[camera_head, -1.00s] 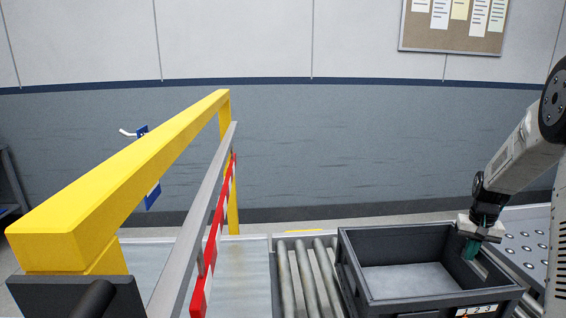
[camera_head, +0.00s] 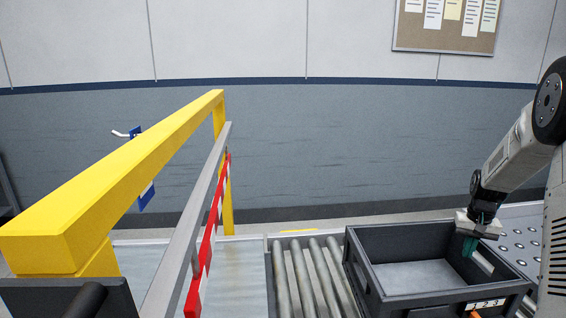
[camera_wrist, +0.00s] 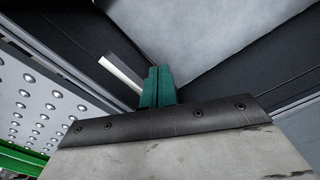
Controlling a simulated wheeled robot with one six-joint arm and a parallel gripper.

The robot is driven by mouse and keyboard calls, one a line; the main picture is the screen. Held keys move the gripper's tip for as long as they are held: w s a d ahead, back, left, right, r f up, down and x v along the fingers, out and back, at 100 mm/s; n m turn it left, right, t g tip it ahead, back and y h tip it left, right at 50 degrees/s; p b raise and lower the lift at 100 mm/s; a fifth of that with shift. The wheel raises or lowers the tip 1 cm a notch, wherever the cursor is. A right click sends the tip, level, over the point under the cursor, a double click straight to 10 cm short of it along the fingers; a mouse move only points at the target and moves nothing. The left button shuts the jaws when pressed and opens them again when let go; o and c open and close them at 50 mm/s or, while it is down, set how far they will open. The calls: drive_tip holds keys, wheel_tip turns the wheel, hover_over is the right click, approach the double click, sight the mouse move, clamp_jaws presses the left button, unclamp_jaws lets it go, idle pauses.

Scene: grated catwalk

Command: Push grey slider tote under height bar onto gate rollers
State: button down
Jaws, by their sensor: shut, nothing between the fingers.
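The grey slider tote (camera_head: 365,262) is a dark open box with a light grey floor and a numbered label on its front. It stands at the lower right in the head view, at the right end of the rollers (camera_head: 310,275). My gripper (camera_head: 470,246) is shut and empty, with green fingertips at the tote's right wall, inside the rim; contact cannot be told. In the wrist view the fingers (camera_wrist: 158,86) are together near the tote's dark wall (camera_wrist: 225,22). The yellow height bar frame (camera_head: 130,175) stands at the left, with a red and white striped bar (camera_head: 207,240) hanging along it.
A metal plate (camera_head: 240,270) lies between the striped bar and the rollers. A surface with raised round studs (camera_head: 522,238) lies right of the tote. A blue-grey wall with a notice board (camera_head: 445,25) is behind. The rollers just left of the tote are bare.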

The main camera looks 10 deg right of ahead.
drive_tip(key=shift+a, duration=0.6)
wheel_tip(320, 180, up, 8)
idle(0.6)
drive_tip(key=s+a+r+n, duration=0.3)
drive_tip(key=s+a+r, duration=0.3)
drive_tip(key=s+a, duration=0.9)
drive_tip(key=s+a+r+n+t, duration=0.1)
drive_tip(key=s+a+r+n, duration=0.2)
drive_tip(key=s+a, duration=1.3)
drive_tip(key=shift+s+a+r, duration=0.3)
drive_tip(key=shift+a+r, duration=1.1)
drive_tip(key=shift+a, duration=0.15)
